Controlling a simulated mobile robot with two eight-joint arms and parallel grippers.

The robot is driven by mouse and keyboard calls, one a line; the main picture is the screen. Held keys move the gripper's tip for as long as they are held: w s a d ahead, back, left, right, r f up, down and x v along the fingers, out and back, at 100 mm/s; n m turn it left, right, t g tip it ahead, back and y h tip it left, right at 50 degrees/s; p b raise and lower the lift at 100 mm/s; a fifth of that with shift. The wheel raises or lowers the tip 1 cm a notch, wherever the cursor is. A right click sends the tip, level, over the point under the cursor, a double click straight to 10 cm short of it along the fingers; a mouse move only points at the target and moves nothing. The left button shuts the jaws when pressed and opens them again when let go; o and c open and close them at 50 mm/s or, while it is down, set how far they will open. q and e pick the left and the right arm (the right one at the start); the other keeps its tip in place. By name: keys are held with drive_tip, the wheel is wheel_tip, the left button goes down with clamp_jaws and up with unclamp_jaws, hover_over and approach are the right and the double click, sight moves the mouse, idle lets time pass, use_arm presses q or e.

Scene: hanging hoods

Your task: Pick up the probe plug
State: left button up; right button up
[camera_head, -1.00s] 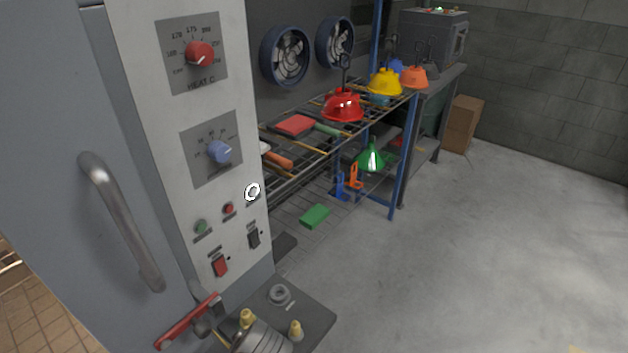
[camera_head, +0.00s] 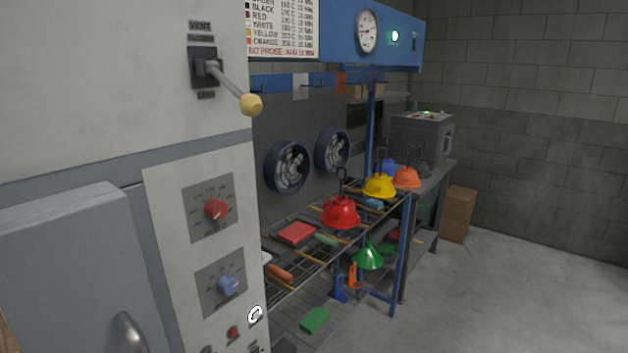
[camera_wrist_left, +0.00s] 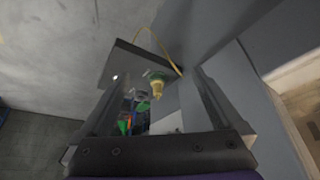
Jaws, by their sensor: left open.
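What looks like the probe plug (camera_wrist_left: 157,87), a yellow-tipped piece with a greenish base, shows in the left wrist view. It appears between the fingers of my left gripper (camera_wrist_left: 152,94), which is open and not closed on it. I cannot tell how far beyond the fingertips the plug is. A thin yellow cable (camera_wrist_left: 150,33) curves near it. The head view does not show the plug or either gripper. A white ring-shaped fitting (camera_head: 255,315) is on the oven's front panel in the head view.
The grey oven cabinet (camera_head: 75,255) fills the left side, with a vent lever (camera_head: 228,88) sticking out. A wire rack (camera_head: 290,262) holds red (camera_head: 341,213) and yellow (camera_head: 380,187) hoods. A dark plate (camera_wrist_left: 128,62) lies near the plug.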

use_arm(q)
drive_tip(key=r+p, duration=0.1)
drive_tip(key=r, duration=0.1)
drive_tip(key=w+r+p, duration=0.1)
drive_tip(key=r, duration=0.1)
drive_tip(key=r+p, duration=0.2)
drive_tip(key=shift+w+r, duration=0.35)
drive_tip(key=shift+w, duration=0.05)
drive_tip(key=shift+c, duration=0.3)
drive_tip(key=shift+w+r, duration=0.1)
drive_tip(key=shift+r, duration=0.05)
drive_tip(key=shift+c, duration=2.3)
drive_tip(key=shift+s, duration=0.2)
use_arm(e)
wheel_tip(320, 180, up, 7)
drive_tip(key=w, duration=0.1)
drive_tip(key=shift+w+f, duration=0.15)
drive_tip(key=shift+w, duration=0.15)
